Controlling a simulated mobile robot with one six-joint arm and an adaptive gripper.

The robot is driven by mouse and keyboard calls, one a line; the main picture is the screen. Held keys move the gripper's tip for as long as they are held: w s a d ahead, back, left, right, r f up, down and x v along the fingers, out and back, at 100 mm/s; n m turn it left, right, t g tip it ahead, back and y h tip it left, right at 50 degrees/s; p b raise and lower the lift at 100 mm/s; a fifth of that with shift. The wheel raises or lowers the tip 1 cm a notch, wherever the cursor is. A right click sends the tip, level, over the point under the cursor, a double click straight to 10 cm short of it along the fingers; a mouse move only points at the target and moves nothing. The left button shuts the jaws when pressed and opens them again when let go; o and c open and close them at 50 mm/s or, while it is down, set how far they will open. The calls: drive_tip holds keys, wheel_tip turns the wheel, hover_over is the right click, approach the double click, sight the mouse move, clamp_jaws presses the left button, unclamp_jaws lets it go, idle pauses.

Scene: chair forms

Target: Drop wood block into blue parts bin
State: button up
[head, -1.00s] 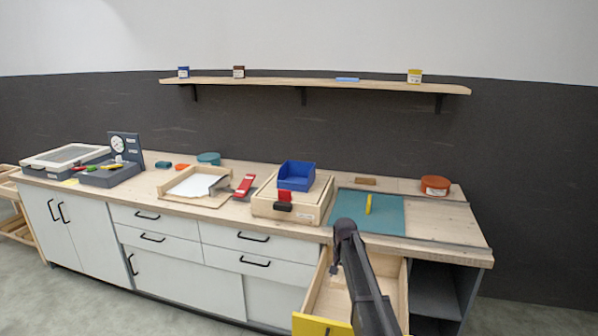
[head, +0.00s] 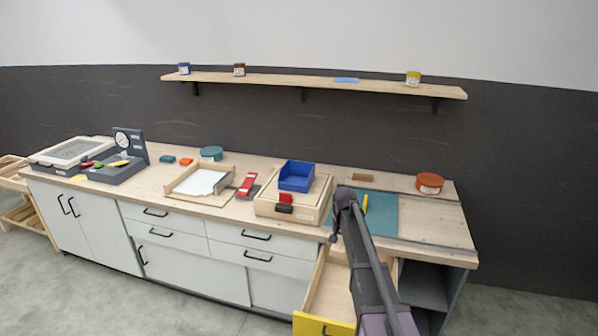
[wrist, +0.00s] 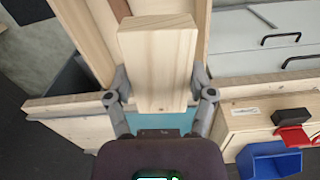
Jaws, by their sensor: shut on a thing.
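My gripper (wrist: 160,88) is shut on a pale wood block (wrist: 157,62) in the wrist view, with one finger on each side. The block is in the air near the open drawer (wrist: 97,30) and the bench edge. The blue parts bin (head: 296,177) stands on a wooden box on the bench in the head view. It also shows at the lower right of the wrist view (wrist: 270,162), off to one side of the block. The bin's inside looks empty where I can see it. My arm hides the held block in the head view.
The yellow-fronted drawer (head: 322,325) stands open below the bench. A red part (head: 286,198) is beside the bin on the wooden box (head: 265,208). A teal mat (head: 384,223), a small brown block (head: 362,177) and an orange tub (head: 430,183) lie to the right.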

wheel_tip(320, 180, up, 9)
drive_tip(key=p, duration=0.8)
drive_tip(key=shift+r, duration=0.2)
drive_tip(key=shift+s, duration=0.15)
